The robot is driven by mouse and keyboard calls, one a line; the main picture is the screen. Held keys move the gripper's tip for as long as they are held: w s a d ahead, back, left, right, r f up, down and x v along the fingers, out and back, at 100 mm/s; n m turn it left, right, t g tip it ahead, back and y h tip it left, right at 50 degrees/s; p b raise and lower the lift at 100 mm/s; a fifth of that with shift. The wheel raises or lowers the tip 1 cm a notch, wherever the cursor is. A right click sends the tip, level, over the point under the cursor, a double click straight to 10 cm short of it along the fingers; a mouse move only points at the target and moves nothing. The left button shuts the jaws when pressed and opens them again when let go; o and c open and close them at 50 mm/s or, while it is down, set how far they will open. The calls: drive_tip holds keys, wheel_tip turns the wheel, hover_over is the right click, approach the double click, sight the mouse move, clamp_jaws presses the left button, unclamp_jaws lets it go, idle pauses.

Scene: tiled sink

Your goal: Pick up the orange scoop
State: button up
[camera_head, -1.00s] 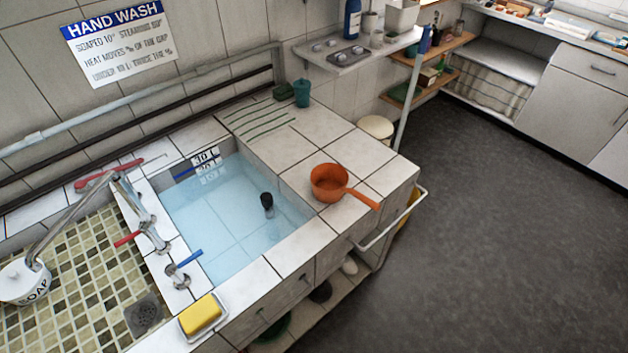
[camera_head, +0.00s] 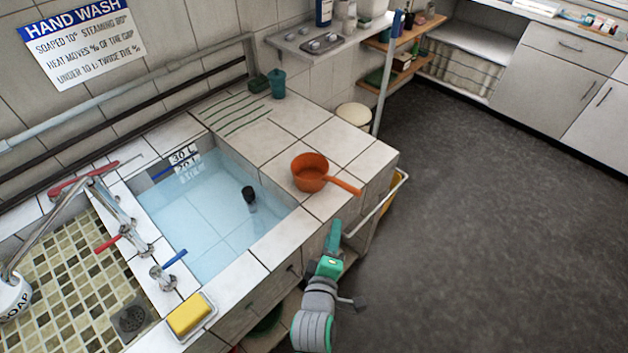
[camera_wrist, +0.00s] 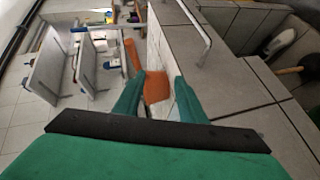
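The orange scoop (camera_head: 311,172) sits upright on the white tiled ledge at the right of the water basin. Its handle points right, toward the outer edge of the ledge. My gripper (camera_head: 333,236) is in front of the ledge and below the scoop in the head view, apart from it. In the wrist view my gripper (camera_wrist: 158,100) has its two green fingers spread. The orange scoop (camera_wrist: 157,87) shows beyond and between the fingertips, with nothing held.
The basin (camera_head: 205,230) holds clear water with a dark object standing in it. A metal rail (camera_head: 378,210) runs along the front of the counter near my gripper. A yellow sponge (camera_head: 188,313) lies on a dish at the front. Open floor (camera_head: 470,230) is at the right.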

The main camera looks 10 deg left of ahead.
drive_tip(key=n, duration=0.2)
approach(340, 186)
drive_tip(key=shift+h, duration=0.4)
drive_tip(key=x, duration=0.5)
drive_tip(key=shift+w, duration=0.1)
drive_tip(key=x, duration=0.5)
drive_tip(key=shift+a+f, duration=0.1)
drive_tip(key=shift+a, duration=0.3)
drive_tip(key=shift+w+d+f, duration=0.1)
drive_tip(key=shift+w+d, duration=0.05)
drive_tip(key=shift+w, duration=0.2)
clamp_jaws()
